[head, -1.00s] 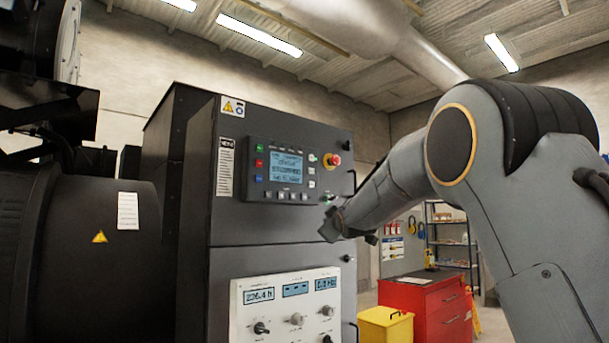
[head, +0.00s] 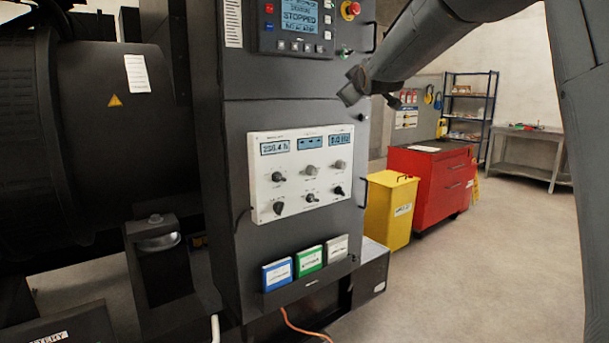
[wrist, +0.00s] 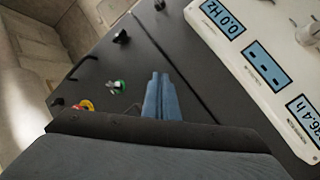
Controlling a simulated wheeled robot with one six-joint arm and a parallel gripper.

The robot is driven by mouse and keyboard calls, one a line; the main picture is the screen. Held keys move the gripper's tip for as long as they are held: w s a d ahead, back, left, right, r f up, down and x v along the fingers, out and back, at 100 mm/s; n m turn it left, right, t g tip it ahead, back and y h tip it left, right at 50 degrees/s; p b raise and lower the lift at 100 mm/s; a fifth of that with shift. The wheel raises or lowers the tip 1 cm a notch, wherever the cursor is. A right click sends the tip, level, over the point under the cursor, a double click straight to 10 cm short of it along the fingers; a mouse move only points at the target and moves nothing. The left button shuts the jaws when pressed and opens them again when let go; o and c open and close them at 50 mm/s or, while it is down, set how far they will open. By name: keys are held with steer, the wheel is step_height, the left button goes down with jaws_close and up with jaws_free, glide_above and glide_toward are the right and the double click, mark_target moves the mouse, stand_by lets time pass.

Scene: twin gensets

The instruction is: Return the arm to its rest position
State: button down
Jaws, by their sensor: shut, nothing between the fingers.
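My gripper (head: 353,86) is at the end of my grey arm, in front of the right side of the dark control cabinet (head: 230,150). Its two blue-grey fingers (wrist: 160,95) are together with nothing between them in the wrist view. In the head view the gripper is just below a small green-ringed switch (head: 345,52) and above the white panel's upper right corner. In the wrist view that switch (wrist: 117,87) is left of the fingers, apart from them in the picture. I cannot tell how far the fingertips are from the cabinet face.
The red emergency stop (head: 350,10) and a screen reading STOPPED (head: 300,17) are above. The white panel (head: 262,190) has several knobs. A yellow bin (head: 388,215) and red tool cabinet (head: 425,180) stand right. Open floor (head: 480,270) lies in front of them.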

steer(key=s+d+f+m+g, duration=0.1)
steer(key=s+f+m+g, duration=0.15)
steer(key=s+f, duration=0.55)
steer(key=s+d+f+m+g+h, duration=0.1)
steer(key=s+d+f+g, duration=0.2)
steer(key=f, duration=0.8)
steer(key=s+f+m+g, duration=0.2)
steer(key=s+f+g, duration=0.1)
steer(key=s+f, duration=0.6)
steer(key=s+f+m+g, duration=0.1)
steer(key=s+f+g, duration=0.1)
steer(key=s+f, duration=0.4)
steer(key=s+d+f+m+g, duration=0.1)
steer(key=s+f+g, duration=0.2)
steer(key=s, duration=1.1)
steer(key=s+f+m+g, duration=0.2)
steer(key=s+f+g, duration=0.1)
steer(key=s+f, duration=0.6)
steer(key=shift+s+d, duration=0.25)
steer(key=shift+s, duration=0.35)
steer(key=shift+w, duration=0.1)
